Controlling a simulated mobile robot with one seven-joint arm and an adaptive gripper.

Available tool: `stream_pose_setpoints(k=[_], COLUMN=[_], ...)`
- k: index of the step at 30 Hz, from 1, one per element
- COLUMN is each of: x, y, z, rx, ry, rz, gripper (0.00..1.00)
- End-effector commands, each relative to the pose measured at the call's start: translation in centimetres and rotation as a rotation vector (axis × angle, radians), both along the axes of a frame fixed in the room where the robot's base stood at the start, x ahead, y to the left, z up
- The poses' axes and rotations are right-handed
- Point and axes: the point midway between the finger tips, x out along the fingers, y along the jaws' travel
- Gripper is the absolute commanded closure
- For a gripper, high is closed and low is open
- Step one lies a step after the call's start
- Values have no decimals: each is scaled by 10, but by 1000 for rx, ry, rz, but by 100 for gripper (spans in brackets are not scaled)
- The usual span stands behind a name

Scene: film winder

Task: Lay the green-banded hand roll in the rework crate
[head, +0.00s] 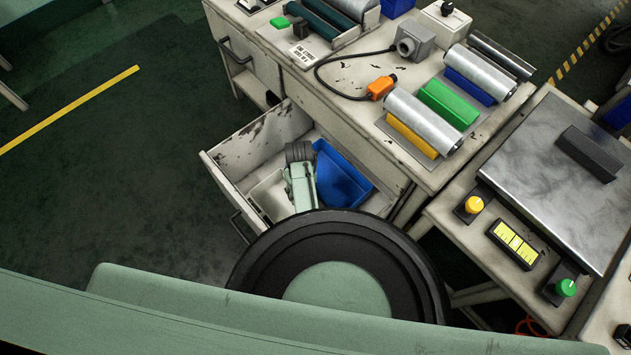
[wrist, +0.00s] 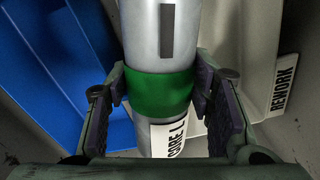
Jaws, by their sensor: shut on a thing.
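The hand roll (wrist: 160,90) is a silvery cylinder with a green band and a dark stripe, seen in the wrist view. My gripper (wrist: 161,86) is shut on it at the green band, one finger on each side. The rework crate (wrist: 250,45) is pale, with a REWORK label, to the right behind the roll; it also shows in the head view (head: 268,196) at the left of the open drawer. The roll's height over the crate is hard to tell. My arm hides the roll in the head view.
A blue bin (head: 340,180) stands beside the rework crate in the open drawer (head: 226,182); it fills the left of the wrist view (wrist: 50,75). A metal-topped table stands at right.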

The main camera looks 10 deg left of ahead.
Motion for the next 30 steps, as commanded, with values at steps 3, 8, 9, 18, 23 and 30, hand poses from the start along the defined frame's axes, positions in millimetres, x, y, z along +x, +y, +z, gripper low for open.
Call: stream_pose_setpoints(k=[3, 8, 9, 18, 23, 30], x=[-13, -28, -31, -43, -43, -43], y=[15, 29, 32, 41, 40, 40], z=[3, -1, -2, -12, -24, -51], rx=[-3, -7, -9, -13, -13, -13], ry=[3, 2, 3, 0, 0, 0], rz=[92, 200, 224, 310, 309, 307], gripper=[91, 91, 91, 91, 91, 91])
